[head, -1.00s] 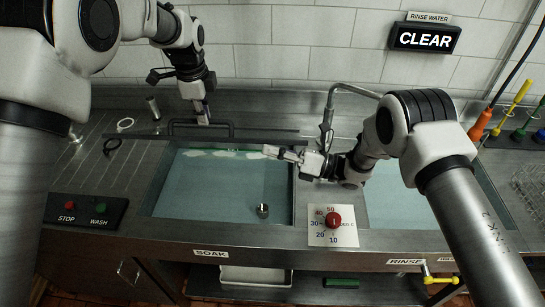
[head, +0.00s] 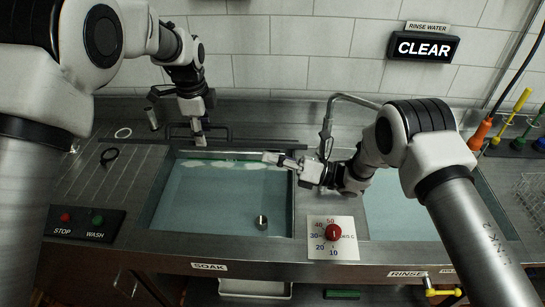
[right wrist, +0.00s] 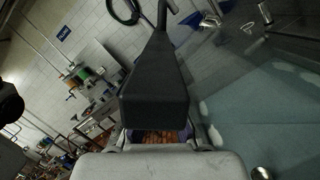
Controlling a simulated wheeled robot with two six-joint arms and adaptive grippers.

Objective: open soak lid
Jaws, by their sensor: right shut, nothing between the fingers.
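The soak basin (head: 148,215), labelled SOAK, holds pale blue water with whitish foam patches along its far side. A dark bar handle (head: 224,130) stands at the basin's far edge; I cannot clearly make out the lid itself or how far it is open. My left gripper (head: 198,142) points down at the bar, close to or touching it; its fingers are too small to read. My right gripper (head: 268,157) is shut and empty, pointing left over the basin's far right corner.
A small metal cylinder (head: 262,222) is in the basin near its front right. A red temperature knob (head: 333,232) sits right of the basin, and STOP and WASH buttons (head: 82,222) sit left. A bent tap (head: 328,125) rises between the basins. The lit sign (head: 422,46) reads CLEAR.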

